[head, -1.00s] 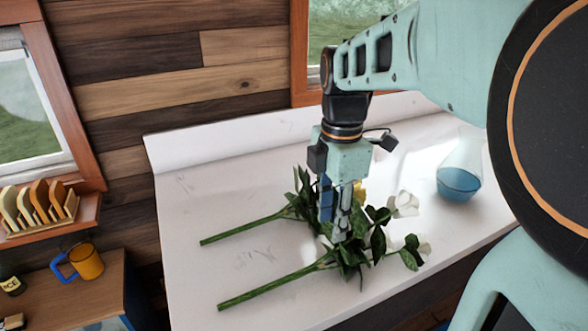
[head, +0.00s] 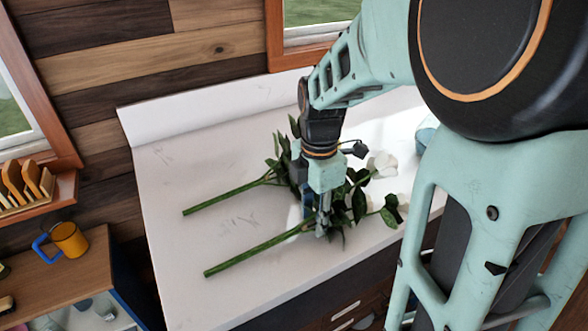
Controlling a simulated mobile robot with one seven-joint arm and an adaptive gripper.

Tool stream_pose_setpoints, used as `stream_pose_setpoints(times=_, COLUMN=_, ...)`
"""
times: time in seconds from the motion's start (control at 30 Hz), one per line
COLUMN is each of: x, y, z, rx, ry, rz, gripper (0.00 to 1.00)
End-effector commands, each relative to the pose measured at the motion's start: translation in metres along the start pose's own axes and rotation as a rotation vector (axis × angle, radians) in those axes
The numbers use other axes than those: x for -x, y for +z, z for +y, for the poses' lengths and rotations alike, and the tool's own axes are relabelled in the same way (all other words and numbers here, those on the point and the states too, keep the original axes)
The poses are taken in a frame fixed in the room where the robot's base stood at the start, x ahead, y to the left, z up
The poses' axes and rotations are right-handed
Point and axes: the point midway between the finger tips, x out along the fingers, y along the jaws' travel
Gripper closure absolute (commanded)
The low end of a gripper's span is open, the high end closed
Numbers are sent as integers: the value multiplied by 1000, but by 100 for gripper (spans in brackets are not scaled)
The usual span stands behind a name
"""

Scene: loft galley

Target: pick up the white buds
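Two leafy green stems lie on the white counter. The nearer stem (head: 255,252) runs right to dark leaves and a white bloom (head: 403,203), partly hidden behind leaves and close to my arm. The farther stem (head: 228,195) leads to leaves partly hidden behind my gripper; a larger white bloom (head: 382,163) shows to the right of it. My gripper (head: 321,231) points down, its fingertips among the leaves of the nearer stem. I cannot tell whether the fingers are apart or closed on that stem.
The white counter (head: 190,165) is bare to the left and behind the stems. A flask (head: 426,133) is mostly hidden behind my arm. An orange mug with a blue handle (head: 70,240) stands on a lower wooden surface at left, below a toast rack (head: 25,185).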

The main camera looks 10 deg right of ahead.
Motion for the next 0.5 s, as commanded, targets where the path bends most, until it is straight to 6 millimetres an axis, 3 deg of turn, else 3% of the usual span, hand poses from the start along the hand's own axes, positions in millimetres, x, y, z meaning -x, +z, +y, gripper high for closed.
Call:
stream_pose_setpoints(times=0.23, x=-2, y=0, z=0, rx=1, ry=1, rz=-1, gripper=67)
stream_pose_setpoints(times=0.5, x=-2, y=0, z=0, rx=1, ry=1, rz=-1, gripper=96)
